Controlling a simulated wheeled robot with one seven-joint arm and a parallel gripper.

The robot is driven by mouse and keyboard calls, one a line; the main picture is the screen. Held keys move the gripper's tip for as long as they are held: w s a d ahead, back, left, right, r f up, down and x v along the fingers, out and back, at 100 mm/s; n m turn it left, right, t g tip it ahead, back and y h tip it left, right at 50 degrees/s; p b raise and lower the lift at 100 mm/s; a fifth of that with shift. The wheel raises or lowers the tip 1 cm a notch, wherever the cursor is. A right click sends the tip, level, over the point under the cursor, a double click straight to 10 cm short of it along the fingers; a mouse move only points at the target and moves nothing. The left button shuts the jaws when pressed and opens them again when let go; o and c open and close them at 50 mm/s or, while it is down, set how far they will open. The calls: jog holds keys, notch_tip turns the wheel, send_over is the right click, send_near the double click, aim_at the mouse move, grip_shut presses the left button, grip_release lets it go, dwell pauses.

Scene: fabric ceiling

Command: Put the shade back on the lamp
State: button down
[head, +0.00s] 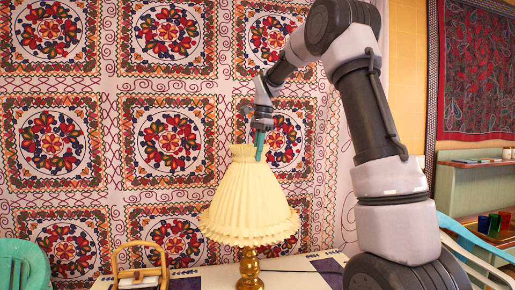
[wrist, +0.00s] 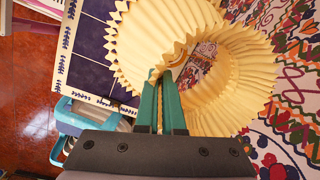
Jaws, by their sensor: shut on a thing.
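The cream pleated lampshade (head: 250,205) is upright in the middle of the head view, wide rim down. The brass lamp base (head: 249,272) shows below its lower rim, roughly in line with it. The shade hides the upper part of the base, so I cannot tell whether the shade rests on it. My gripper (head: 260,147) reaches down to the shade's narrow top and is shut on its rim. In the wrist view the green fingers (wrist: 162,88) meet the pleated shade (wrist: 240,85); I cannot make out the lamp base there.
The pale table (head: 295,278) has dark blue patches. A wooden-framed object (head: 140,268) stands on it, left of the lamp. A teal chair (head: 24,262) is at the far left. Patterned fabric (head: 165,140) hangs close behind. A shelf (head: 470,190) with coloured glasses is at right.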

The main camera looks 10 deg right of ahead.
aim_at(259, 163)
jog(key=shift+f, duration=3.1)
jog(key=c, duration=1)
grip_release()
jog(key=shift+o, duration=0.2)
jog(key=r, duration=0.3)
jog(key=d+r, duration=0.1)
jog(key=r, duration=0.6)
jog(key=shift+s+d+r, duration=0.15)
jog(key=shift+s+r, duration=0.05)
jog(key=shift+s, duration=0.1)
jog(key=shift+r, duration=0.1)
jog(key=shift+s, duration=0.1)
